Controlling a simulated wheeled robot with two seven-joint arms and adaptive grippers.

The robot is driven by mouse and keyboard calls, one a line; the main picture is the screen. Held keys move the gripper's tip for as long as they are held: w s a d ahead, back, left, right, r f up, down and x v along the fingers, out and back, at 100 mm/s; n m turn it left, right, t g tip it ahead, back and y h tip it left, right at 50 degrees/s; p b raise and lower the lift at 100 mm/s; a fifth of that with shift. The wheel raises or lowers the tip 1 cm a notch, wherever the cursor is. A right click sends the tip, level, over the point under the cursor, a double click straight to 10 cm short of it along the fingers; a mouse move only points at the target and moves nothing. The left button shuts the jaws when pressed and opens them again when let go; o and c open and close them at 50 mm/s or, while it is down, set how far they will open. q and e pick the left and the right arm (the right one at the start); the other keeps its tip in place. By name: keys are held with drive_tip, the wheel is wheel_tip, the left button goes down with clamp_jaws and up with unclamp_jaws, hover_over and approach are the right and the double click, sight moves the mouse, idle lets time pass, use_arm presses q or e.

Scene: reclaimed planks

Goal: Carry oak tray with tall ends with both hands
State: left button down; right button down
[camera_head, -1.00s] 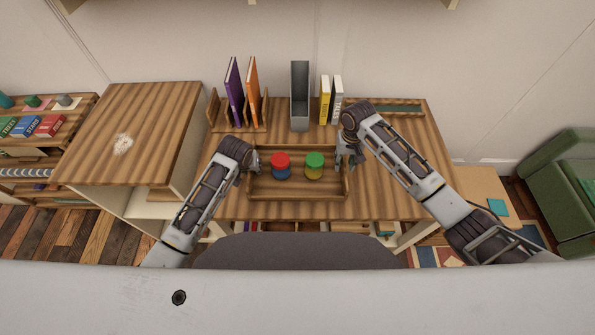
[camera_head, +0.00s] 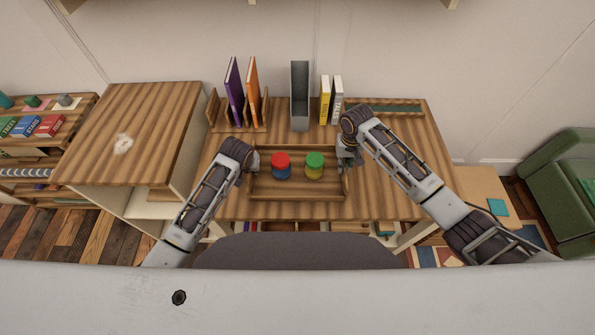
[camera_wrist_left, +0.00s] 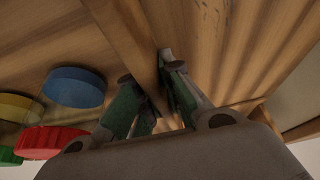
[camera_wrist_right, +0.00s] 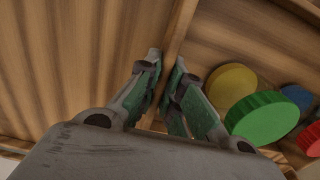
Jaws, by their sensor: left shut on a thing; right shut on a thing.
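The oak tray (camera_head: 298,193) lies over the front middle of the desk in the head view; I cannot tell whether it touches the desktop. Two jars stand in it: one with a red lid and blue base (camera_head: 281,165), one with a green lid and yellow base (camera_head: 315,166). My left gripper (camera_head: 253,164) is shut on the tray's left end; in the left wrist view its fingers (camera_wrist_left: 158,95) straddle the end wall. My right gripper (camera_head: 345,163) is shut on the right end; in the right wrist view its fingers (camera_wrist_right: 168,90) straddle that wall.
Behind the tray stand a book rack (camera_head: 222,112) with purple and orange books, a grey file holder (camera_head: 299,95), yellow and white books (camera_head: 330,100) and a shallow tray (camera_head: 385,108). A cabinet (camera_head: 135,130) adjoins the desk's left. The desk's right side (camera_head: 425,145) is clear.

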use_arm(q)
drive_tip(key=shift+r, duration=0.25)
use_arm(e)
drive_tip(key=shift+r, duration=0.3)
